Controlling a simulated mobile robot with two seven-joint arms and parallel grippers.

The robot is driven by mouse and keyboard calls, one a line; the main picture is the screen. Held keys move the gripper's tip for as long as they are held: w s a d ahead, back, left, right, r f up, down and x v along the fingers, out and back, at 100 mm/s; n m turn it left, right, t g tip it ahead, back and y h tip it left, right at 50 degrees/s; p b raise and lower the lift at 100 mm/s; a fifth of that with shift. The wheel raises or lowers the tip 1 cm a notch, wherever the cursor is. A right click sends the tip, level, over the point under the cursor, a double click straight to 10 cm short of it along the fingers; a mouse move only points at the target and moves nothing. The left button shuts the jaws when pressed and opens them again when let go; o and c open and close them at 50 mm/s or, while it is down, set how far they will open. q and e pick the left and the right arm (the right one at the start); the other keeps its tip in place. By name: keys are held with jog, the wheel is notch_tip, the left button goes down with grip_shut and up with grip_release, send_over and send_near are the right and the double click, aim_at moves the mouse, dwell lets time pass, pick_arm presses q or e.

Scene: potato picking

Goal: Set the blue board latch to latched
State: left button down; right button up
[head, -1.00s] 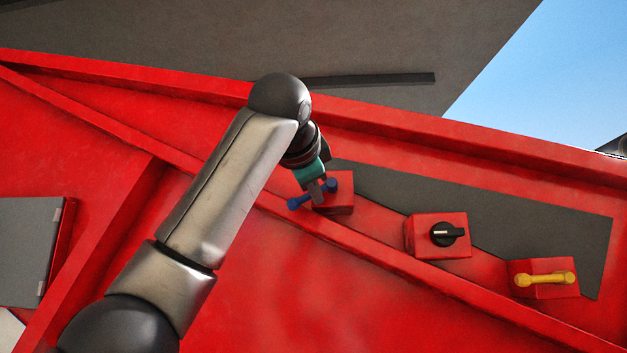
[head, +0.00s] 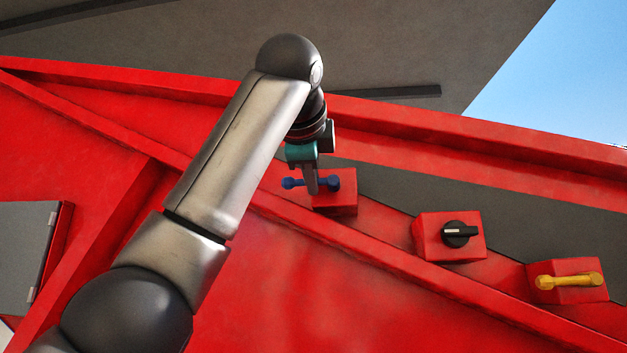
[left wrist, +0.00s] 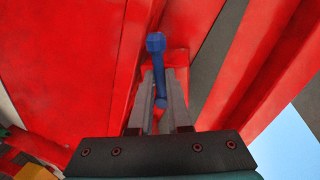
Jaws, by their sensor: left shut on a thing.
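The blue latch (head: 332,183) is a bar handle with knobbed ends on a red box (head: 338,205) mounted on the red board. In the head view it lies about level across the front of the box, its left end sticking out past the box. My left gripper (head: 312,188) comes down from above and is shut on the blue latch near its middle. In the left wrist view the blue latch (left wrist: 156,50) runs between the two fingers, one knob beyond the tips and the other end between them. My right gripper is in neither view.
To the right on the board are a red box with a black rotary knob (head: 457,234) and one with a yellow handle (head: 569,281). A red beam (head: 430,270) runs diagonally below the boxes. A grey panel (head: 25,250) is at the far left.

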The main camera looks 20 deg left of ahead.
pick_arm(q)
jog(key=shift+r, duration=0.1)
jog(key=c, duration=0.9)
grip_release()
jog(key=b+v, duration=0.4)
jog(key=v, duration=1.1)
jog(key=shift+s+d, duration=0.1)
jog(key=shift+s, duration=0.05)
